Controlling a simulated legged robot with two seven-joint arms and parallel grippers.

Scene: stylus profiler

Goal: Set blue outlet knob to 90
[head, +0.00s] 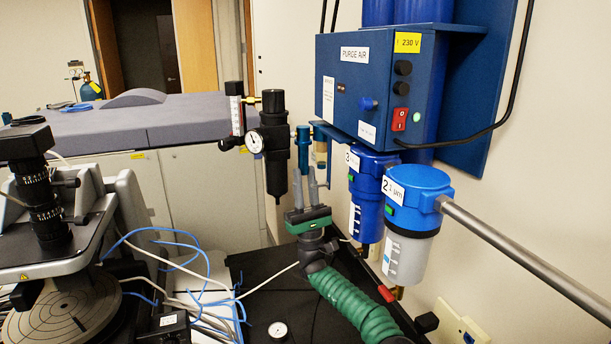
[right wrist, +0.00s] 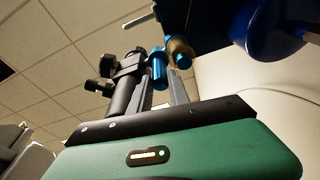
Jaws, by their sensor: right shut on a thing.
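The blue outlet knob (head: 303,143) hangs as a small upright cylinder under the line left of the blue purge air box. My right gripper (head: 305,172) reaches up from below, its two grey fingers on either side of the knob's lower end, and it is shut on it. In the right wrist view the knob (right wrist: 158,72) shows between the fingers (right wrist: 161,80). No 90 mark or pointer on the knob can be read. My left gripper is not in view.
A black regulator with a gauge (head: 273,145) hangs just left of the knob. A brass-coloured fitting (head: 321,152) is close on its right.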

